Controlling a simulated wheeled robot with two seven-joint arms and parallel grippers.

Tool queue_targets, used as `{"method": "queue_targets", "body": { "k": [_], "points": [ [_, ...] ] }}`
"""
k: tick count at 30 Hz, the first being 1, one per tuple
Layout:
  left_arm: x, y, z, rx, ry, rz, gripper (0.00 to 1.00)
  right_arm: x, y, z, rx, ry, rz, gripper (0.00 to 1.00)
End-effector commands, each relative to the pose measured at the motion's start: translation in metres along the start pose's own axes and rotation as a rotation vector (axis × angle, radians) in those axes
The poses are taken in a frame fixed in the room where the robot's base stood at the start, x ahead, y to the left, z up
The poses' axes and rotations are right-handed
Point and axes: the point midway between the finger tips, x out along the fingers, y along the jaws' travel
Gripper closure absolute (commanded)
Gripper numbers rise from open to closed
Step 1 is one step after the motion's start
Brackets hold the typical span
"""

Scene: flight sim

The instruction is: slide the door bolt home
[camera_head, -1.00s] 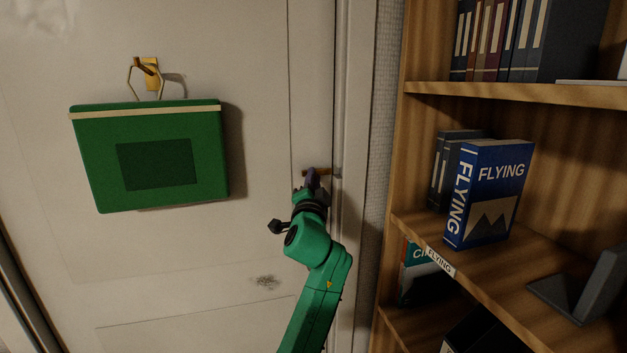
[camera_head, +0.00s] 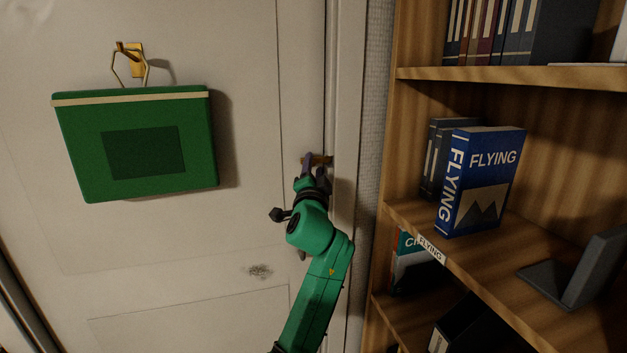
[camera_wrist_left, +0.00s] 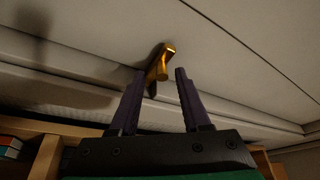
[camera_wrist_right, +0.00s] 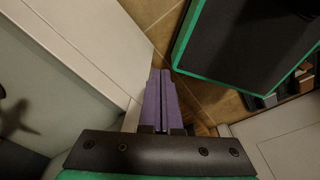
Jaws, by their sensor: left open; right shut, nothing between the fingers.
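The brass door bolt (camera_head: 321,159) sits at the right edge of the pale door (camera_head: 240,50), by the frame. In the left wrist view its knob (camera_wrist_left: 165,58) shows gold, just beyond and between my fingertips. My left gripper (camera_head: 313,166) is open, with purple fingers pointing at the bolt. The fingers hide part of the bolt in the head view. My right gripper (camera_wrist_right: 160,75) is shut and empty, away from the bolt.
A green bag (camera_head: 135,145) hangs from a hook on the door. A wooden bookshelf (camera_head: 510,75) with binders and a blue FLYING book (camera_head: 480,180) stands close on the right. A green-edged dark panel (camera_wrist_right: 245,45) is near my right gripper.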

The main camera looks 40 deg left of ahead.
Motion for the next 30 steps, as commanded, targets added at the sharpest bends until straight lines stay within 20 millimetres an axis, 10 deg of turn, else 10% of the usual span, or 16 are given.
{"method": "queue_targets", "body": {
  "k": [16, 30],
  "points": [
    [-0.129, 0.005, -0.001, 0.000, 0.003, 0.003, 0.53, 0.043, -0.001, 0.004, 0.000, 0.000, 0.000, 1.00],
    [-0.141, 0.002, -0.002, 0.002, 0.001, 0.003, 0.53, 0.044, -0.001, 0.004, 0.000, 0.000, 0.000, 1.00]
  ]
}}
